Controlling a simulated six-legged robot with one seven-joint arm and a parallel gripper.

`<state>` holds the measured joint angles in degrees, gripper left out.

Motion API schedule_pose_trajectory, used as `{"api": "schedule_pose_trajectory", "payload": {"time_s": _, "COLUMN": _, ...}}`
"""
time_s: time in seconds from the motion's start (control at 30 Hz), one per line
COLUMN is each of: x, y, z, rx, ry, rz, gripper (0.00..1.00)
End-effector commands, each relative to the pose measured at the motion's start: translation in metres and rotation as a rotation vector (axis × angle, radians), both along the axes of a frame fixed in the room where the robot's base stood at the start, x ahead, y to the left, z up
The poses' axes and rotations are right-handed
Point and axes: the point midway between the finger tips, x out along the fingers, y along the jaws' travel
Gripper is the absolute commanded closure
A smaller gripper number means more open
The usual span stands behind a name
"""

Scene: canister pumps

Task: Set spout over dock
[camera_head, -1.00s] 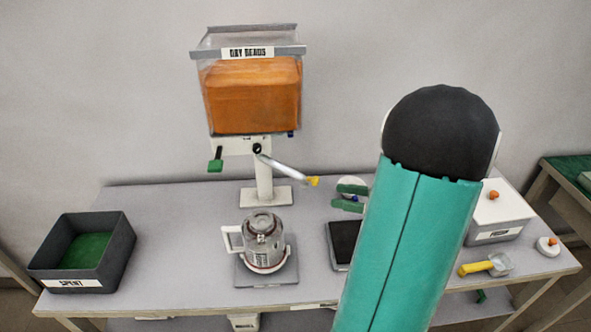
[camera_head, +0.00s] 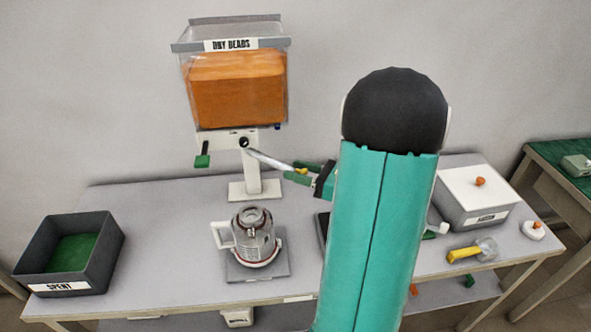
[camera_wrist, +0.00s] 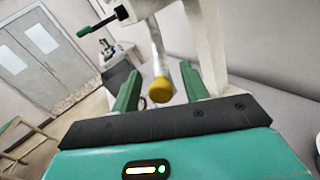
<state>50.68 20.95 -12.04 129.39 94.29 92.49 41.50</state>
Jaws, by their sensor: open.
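The spout (camera_head: 267,159) is a pale tube under the orange-filled hopper (camera_head: 238,88). It slopes right and down to a yellow tip (camera_head: 300,171). My gripper (camera_head: 303,170) is at that tip in the head view, partly hidden by my arm. In the wrist view my gripper (camera_wrist: 160,72) is open, its green fingers on either side of the spout (camera_wrist: 156,50) and yellow tip (camera_wrist: 159,90). Contact cannot be told. The canister (camera_head: 254,240) stands on a grey square plate (camera_head: 238,270), which looks like the dock, left and in front of the tip.
A dark SPENT bin (camera_head: 110,250) stands at the left. A white-lidded box (camera_head: 478,190), a yellow-handled tool (camera_head: 462,254) and a small knob (camera_head: 533,231) are at the right. A green-ended lever (camera_head: 202,160) hangs beside the stand. Bench between bin and canister is clear.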

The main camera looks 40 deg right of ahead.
Motion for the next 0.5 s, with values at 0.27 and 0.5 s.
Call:
{"api": "schedule_pose_trajectory", "payload": {"time_s": 0.27, "x": 0.0124, "y": 0.0052, "z": -0.0003, "rx": 0.000, "ry": 0.001, "rz": 0.000, "gripper": 0.55}}
{"api": "schedule_pose_trajectory", "payload": {"time_s": 0.5, "x": 0.0118, "y": 0.0049, "z": -0.0003, "rx": 0.000, "ry": 0.001, "rz": 0.000, "gripper": 0.75}}
